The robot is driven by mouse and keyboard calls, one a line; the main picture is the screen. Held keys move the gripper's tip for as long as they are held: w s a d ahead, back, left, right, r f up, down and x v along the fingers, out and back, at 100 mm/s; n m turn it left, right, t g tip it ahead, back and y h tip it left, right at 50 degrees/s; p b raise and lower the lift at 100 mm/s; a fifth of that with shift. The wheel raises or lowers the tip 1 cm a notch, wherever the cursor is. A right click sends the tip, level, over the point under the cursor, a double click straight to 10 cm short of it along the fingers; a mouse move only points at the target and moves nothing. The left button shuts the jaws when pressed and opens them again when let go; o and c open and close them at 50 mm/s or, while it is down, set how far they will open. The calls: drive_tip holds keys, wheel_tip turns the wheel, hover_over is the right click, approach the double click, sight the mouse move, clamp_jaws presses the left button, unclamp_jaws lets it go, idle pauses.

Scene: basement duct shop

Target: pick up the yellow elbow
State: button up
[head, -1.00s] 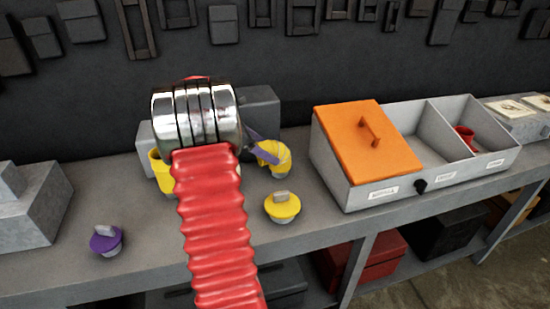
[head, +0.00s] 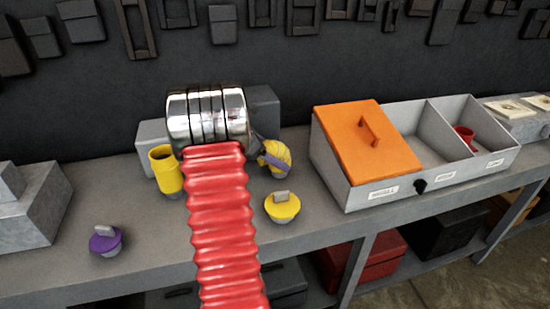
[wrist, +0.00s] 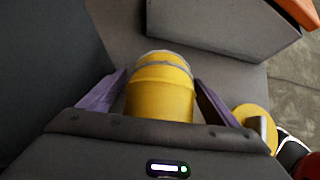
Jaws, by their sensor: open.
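The yellow elbow (head: 275,157) stands on the bench, right of my arm's metal wrist in the head view. It is partly hidden there by my gripper (head: 262,148), of which only a bit of purple finger shows. In the wrist view the elbow (wrist: 160,92) fills the space between the two purple fingers of my gripper (wrist: 160,80). The fingers are apart, one on each side of it, with a narrow gap visible on the left; contact on the right is hard to tell. The elbow's lower end is hidden by the gripper body.
A yellow cap (head: 282,207) with a grey tab sits just in front. A yellow cylinder (head: 166,170) stands left of my arm, a purple cap (head: 105,240) farther left. A grey sectioned bin (head: 347,185) with an orange lid (head: 365,140) stands right. Grey blocks are behind.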

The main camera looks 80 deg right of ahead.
drive_tip(key=shift+c, duration=0.6)
drive_tip(key=c, duration=1.1)
drive_tip(key=shift+c, duration=0.2)
drive_tip(key=shift+r, duration=0.1)
wheel_tip(320, 180, up, 28)
